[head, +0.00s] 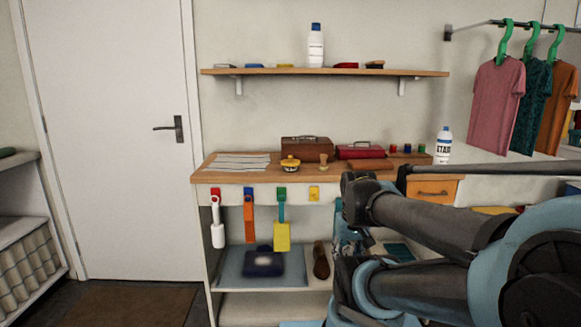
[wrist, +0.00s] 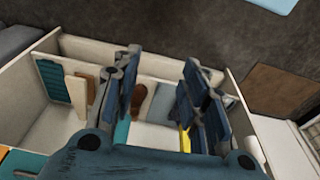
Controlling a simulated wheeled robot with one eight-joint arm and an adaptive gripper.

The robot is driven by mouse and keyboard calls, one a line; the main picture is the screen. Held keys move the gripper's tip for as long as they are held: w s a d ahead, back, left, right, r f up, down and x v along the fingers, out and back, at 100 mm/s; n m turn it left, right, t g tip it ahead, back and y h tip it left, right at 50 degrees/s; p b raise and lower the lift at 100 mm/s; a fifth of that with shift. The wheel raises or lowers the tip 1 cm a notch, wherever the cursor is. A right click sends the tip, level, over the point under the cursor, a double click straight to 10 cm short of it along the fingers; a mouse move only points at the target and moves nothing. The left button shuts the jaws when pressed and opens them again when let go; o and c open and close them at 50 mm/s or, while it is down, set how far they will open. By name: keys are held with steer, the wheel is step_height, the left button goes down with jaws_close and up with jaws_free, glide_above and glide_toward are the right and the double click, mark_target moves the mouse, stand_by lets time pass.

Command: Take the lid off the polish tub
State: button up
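A small round yellow tub with a dark band and a raised top (head: 290,163), which looks like the polish tub, stands on the wooden counter (head: 238,176) in the head view. Its lid appears to be on, though it is small in the picture. In the wrist view my gripper (wrist: 158,95) is open, with its two fingers wide apart and nothing between them. It points at the lower shelving, away from the tub. In the head view my arm fills the lower right, and the fingers cannot be made out clearly. The tub does not show in the wrist view.
Beside the tub stand a brush (head: 323,160), a brown case (head: 306,148) and a red case (head: 360,151). A striped cloth (head: 238,162) lies to the left. A wall shelf (head: 325,71) hangs above. Tools hang along the counter's front. A white bottle (head: 444,146) stands right.

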stand_by(0.4)
step_height(320, 180, up, 35)
steer(key=m+y, duration=0.4)
steer(key=m, duration=2.1)
glide_above(291, 160)
steer(key=s+d, duration=0.3)
steer(key=d, duration=0.3)
steer(key=x, duration=1.6)
steer(key=shift+w+a+f, duration=0.1)
steer(key=shift+w+f, duration=0.05)
steer(key=shift+f, duration=0.2)
jaws_close()
